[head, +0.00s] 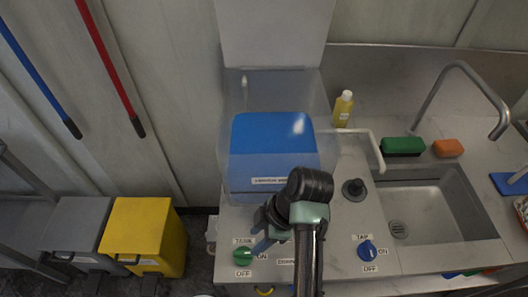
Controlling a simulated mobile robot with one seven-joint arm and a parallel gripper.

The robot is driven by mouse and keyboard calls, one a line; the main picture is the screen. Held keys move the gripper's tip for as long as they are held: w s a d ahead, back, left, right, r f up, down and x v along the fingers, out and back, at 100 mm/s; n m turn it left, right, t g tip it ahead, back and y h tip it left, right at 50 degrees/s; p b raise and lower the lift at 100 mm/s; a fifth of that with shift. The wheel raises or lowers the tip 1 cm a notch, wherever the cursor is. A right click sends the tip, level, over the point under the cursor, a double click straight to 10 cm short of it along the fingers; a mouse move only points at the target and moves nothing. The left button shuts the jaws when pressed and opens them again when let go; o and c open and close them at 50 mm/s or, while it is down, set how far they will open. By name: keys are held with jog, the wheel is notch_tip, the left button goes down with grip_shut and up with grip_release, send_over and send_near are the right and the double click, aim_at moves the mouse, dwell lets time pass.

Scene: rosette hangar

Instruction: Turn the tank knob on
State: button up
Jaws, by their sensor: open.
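The tank knob (231,257) is a round green knob on the front strip of the steel counter, at the lower middle of the head view. A "TANK" label is above it, "ON" to its right and "OFF" below. Its exact pointer direction is too small to tell. My gripper (261,243) is open, just right of the knob and partly covering the area by the "ON" label. I cannot tell whether it touches the knob. The clear tank (228,150) with blue contents stands behind my arm.
A blue tap knob (367,250) is to the right, before the sink (425,205). A yellow bottle (343,108), green sponge (402,146) and orange sponge (447,148) stand behind. Yellow (150,235) and grey (78,225) bins are at left.

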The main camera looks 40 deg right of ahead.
jog(key=p+v, duration=0.1)
jog(key=v, duration=0.3)
jog(key=shift+r+p, duration=0.15)
jog(key=shift+p, duration=0.25)
